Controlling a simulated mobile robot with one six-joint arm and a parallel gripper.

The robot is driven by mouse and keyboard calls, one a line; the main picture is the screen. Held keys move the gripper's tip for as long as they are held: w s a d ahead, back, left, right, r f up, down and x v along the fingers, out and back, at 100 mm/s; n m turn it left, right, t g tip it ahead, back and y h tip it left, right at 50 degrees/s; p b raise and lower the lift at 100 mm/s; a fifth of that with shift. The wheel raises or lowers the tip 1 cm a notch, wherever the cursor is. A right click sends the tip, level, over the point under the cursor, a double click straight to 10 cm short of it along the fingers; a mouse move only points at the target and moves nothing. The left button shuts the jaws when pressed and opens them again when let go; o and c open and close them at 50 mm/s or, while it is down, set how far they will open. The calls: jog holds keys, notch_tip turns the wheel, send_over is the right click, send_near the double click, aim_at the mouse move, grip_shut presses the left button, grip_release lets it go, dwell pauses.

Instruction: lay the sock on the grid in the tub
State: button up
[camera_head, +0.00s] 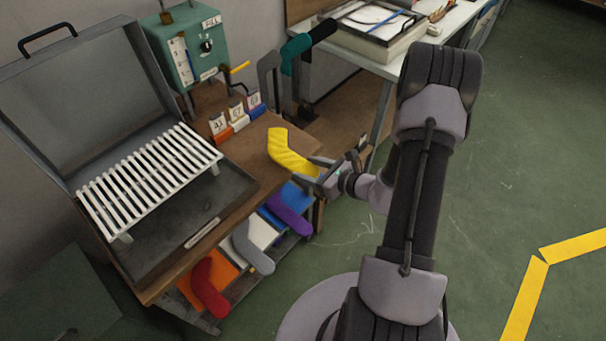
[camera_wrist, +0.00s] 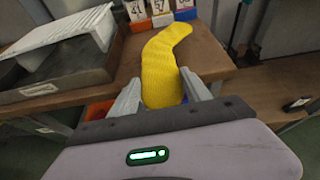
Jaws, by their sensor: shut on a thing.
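My gripper (camera_head: 324,176) is shut on a yellow sock (camera_head: 288,152) by its near end, at the front right of the wooden table. The sock also shows in the wrist view (camera_wrist: 164,62), between my two fingers, its far end bent to the right and over the tabletop. I cannot tell whether it touches the wood. The dark tub (camera_head: 165,258) stands open to the left of my gripper, its lid raised at the back. The white slatted grid (camera_head: 150,180) sits in the tub, bare. In the wrist view the grid (camera_wrist: 62,40) is at the upper left.
Numbered cards with coloured blocks (camera_head: 238,123) stand behind the sock. A green device (camera_head: 188,45) with a dial stands beside the lid. Red (camera_head: 209,289), grey (camera_head: 252,249) and purple (camera_head: 290,214) socks hang below the table front. A teal sock (camera_head: 295,50) is at the back.

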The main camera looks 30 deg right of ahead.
jog(key=f, duration=0.1)
jog(key=w+f+b, duration=0.1)
jog(key=f+b, duration=0.1)
jog(key=shift+w+a+f, duration=0.1)
jog(key=shift+w+a, duration=0.2)
jog(key=shift+a, duration=0.05)
jog(key=shift+f, duration=0.2)
jog(key=o, duration=1)
jog(key=shift+r, duration=0.1)
